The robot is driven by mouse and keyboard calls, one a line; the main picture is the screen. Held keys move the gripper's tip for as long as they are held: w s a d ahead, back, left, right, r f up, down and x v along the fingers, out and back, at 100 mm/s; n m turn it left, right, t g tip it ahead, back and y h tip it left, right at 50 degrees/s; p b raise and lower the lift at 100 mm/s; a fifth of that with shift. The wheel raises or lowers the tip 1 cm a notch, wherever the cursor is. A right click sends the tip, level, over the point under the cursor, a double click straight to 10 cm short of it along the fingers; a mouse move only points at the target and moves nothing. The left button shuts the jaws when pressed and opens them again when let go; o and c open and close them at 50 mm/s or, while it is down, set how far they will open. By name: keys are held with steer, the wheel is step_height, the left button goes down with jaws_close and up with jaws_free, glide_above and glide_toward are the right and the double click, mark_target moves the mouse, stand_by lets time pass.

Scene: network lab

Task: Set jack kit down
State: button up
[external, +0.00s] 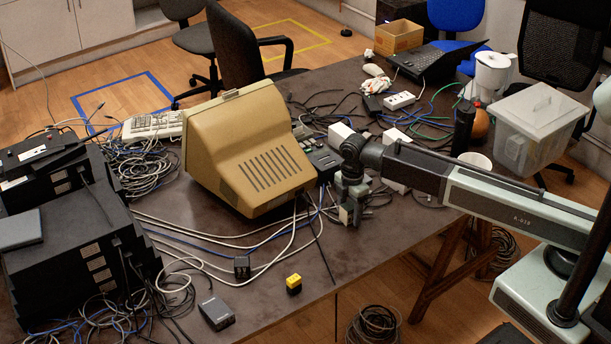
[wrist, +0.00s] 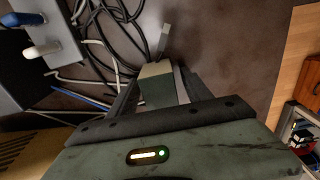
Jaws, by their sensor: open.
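My gripper (external: 350,212) points down at the table's front right, just right of the beige monitor. In the wrist view my gripper (wrist: 158,78) has its dark fingers apart. A small cream and grey-green block (wrist: 157,84), which looks like the jack kit, lies between them. The block (external: 345,215) shows only partly in the external view, low by the fingers. It appears at table height, but whether it touches the table is hard to see. My wrist housing hides its near part in the wrist view.
The beige monitor (external: 245,150) stands close left of my gripper. Loose cables (wrist: 110,35) run beside the block. Bare table (external: 370,245) lies to the gripper's front right.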

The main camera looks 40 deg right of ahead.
mark_target(350, 205)
step_height(350, 205, up, 12)
steer(key=p, duration=1.2)
steer(key=shift+r, duration=0.15)
steer(key=s+d+m, duration=0.3)
steer(key=d+m, duration=0.3)
steer(key=d, duration=0.3)
steer(key=s+d+m, duration=0.3)
steer(key=d+m, duration=0.3)
steer(key=d, duration=0.3)
steer(key=s+d+m, duration=0.3)
steer(key=d+m, duration=0.3)
steer(key=d, duration=0.3)
steer(key=shift+s, duration=0.3)
